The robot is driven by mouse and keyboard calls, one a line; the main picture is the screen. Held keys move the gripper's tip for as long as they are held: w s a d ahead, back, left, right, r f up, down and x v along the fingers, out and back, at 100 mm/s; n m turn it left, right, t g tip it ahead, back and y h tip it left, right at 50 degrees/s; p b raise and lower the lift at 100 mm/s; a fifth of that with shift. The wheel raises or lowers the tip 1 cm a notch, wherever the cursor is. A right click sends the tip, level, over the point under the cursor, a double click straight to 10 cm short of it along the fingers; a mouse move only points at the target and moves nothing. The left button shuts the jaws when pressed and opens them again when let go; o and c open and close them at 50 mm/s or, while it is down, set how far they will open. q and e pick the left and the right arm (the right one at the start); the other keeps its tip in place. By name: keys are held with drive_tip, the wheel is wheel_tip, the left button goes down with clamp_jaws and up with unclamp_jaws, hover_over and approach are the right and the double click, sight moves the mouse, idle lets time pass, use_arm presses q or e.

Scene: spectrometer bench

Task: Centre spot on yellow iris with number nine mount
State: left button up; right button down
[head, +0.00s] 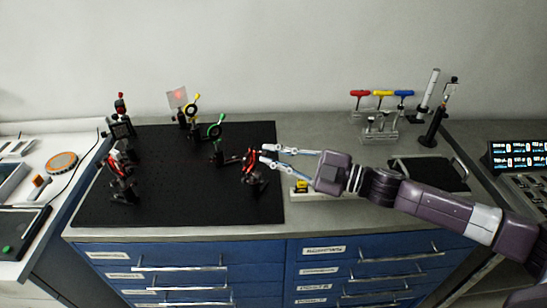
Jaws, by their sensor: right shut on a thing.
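The yellow iris (192,108) stands upright on a post at the back of the black breadboard. A translucent card (177,97) with a red spot on it stands just behind and left of the iris. A black mount with red parts (254,175) stands near the breadboard's right edge; no number can be read on it. My right gripper (264,153) reaches in from the right and is shut on the upper right part of this mount, seemingly a knob. Another red-marked mount (122,180) stands at the left. My left gripper is not in view.
A green iris (215,131) stands between the yellow iris and the gripped mount. Red, yellow and blue-handled drivers (382,94) sit in a rack at the back right. A black tray (415,170) lies right of my gripper. The breadboard's front middle (185,205) is clear.

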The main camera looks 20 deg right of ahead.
drive_tip(key=shift+n, duration=0.6)
drive_tip(key=c, duration=1.9)
unclamp_jaws()
drive_tip(key=shift+c, duration=0.2)
drive_tip(key=shift+s+d, duration=0.1)
drive_tip(key=v, duration=1.1)
drive_tip(key=shift+s+d, duration=0.25)
drive_tip(key=shift+d, duration=0.05)
drive_tip(key=shift+s, duration=0.1)
